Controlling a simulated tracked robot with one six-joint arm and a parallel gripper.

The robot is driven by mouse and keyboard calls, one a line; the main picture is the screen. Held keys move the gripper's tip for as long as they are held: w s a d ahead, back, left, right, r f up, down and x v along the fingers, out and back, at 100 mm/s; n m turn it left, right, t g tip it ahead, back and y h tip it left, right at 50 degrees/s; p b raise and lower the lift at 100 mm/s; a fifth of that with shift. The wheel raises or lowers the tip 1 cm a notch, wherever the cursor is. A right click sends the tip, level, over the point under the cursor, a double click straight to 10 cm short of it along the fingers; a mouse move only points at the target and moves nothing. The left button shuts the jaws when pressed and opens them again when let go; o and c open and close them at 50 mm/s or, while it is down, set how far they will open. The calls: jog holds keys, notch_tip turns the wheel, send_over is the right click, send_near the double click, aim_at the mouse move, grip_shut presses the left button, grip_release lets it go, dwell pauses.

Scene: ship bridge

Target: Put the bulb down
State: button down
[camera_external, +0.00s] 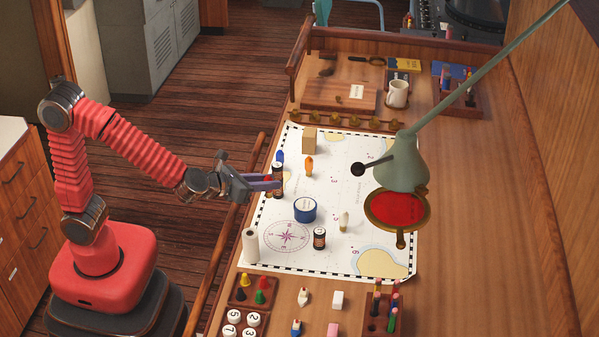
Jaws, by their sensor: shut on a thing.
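My gripper (270,183) is over the left edge of the chart, its fingers shut on a small red thing (268,179), which looks like the bulb. Its shape is mostly hidden by the fingers. A dark jar (278,191) stands right at the fingertips; I cannot tell whether they touch. A pale bulb (343,222) is on the chart (352,185), right of the blue tape roll (305,209).
A wooden block (309,140), an orange-topped item (309,166), another dark jar (319,238) and a white roll (250,245) are on the chart. Trays of pieces (252,290) and pens (383,310) line the near side. The table at the right (480,240) is clear.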

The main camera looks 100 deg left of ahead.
jog(key=w+a+r+n+g, duration=0.1)
jog(key=w+a+r, duration=0.1)
jog(key=a, duration=1.1)
jog(key=w+a+r+n+g+y, duration=0.1)
jog(key=w+a+r, duration=0.1)
jog(key=a, duration=1.1)
jog(key=w+a+r+n+g+y, duration=0.1)
jog(key=w+a+r, duration=0.1)
jog(key=a, duration=1.1)
jog(key=shift+r, duration=0.45)
jog(key=shift+f, duration=0.1)
jog(key=shift+f, duration=2.85)
send_over(309, 133)
jog(key=shift+a+f, duration=0.1)
jog(key=shift+f, duration=2)
